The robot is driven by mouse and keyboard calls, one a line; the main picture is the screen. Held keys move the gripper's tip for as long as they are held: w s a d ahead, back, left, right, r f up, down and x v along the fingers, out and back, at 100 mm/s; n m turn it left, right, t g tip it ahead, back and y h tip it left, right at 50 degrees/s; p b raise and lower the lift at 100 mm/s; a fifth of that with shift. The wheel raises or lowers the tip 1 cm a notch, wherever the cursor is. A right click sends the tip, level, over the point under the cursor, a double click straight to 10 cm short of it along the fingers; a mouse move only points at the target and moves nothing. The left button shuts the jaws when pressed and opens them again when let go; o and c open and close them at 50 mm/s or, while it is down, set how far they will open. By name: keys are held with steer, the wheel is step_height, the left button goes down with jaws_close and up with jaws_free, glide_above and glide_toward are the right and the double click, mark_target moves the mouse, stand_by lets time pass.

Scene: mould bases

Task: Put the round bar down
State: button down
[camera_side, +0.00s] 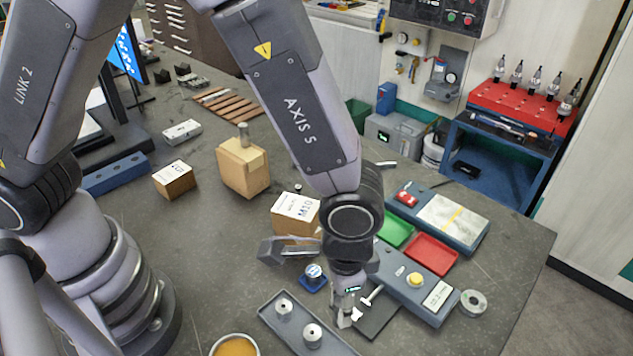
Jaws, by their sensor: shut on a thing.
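My gripper (349,311) points down at the front centre, just right of a grey tray (268,317). It is shut on a small, pale metal piece, which I take to be the round bar (345,303). The fingers cover most of it, so its full shape and whether it touches the surface below cannot be told. A dark flat plate (384,318) lies just right of the gripper, with a T-shaped metal piece (372,296) beside the fingers.
Two metal parts (284,307) stand in the grey tray. A blue-grey block (437,314) with a yellow button stands at right; red (432,253) and green trays lie behind. An orange-filled bowl (235,346) is at front.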

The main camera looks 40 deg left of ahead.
steer(key=w+a+r+n, duration=0.4)
steer(key=a, duration=0.7)
steer(key=w+a+r+n, duration=0.3)
steer(key=w+a+n, duration=0.1)
steer(key=a, duration=0.6)
steer(key=s+a+r+n, duration=0.3)
steer(key=a+n, duration=0.2)
steer(key=a, duration=0.5)
steer(key=s+a+r+n, duration=0.25)
steer(key=a+n, duration=0.25)
steer(key=a, duration=0.5)
glide_toward(235, 153)
steer(key=shift+s+d+f, duration=0.3)
steer(key=shift+s, duration=0.2)
steer(key=shift+w+a+f, duration=0.15)
steer(key=shift+w+f, duration=0.15)
steer(key=shift+f, duration=0.1)
steer(key=shift+w+f, duration=0.15)
steer(key=shift+f, duration=1.55)
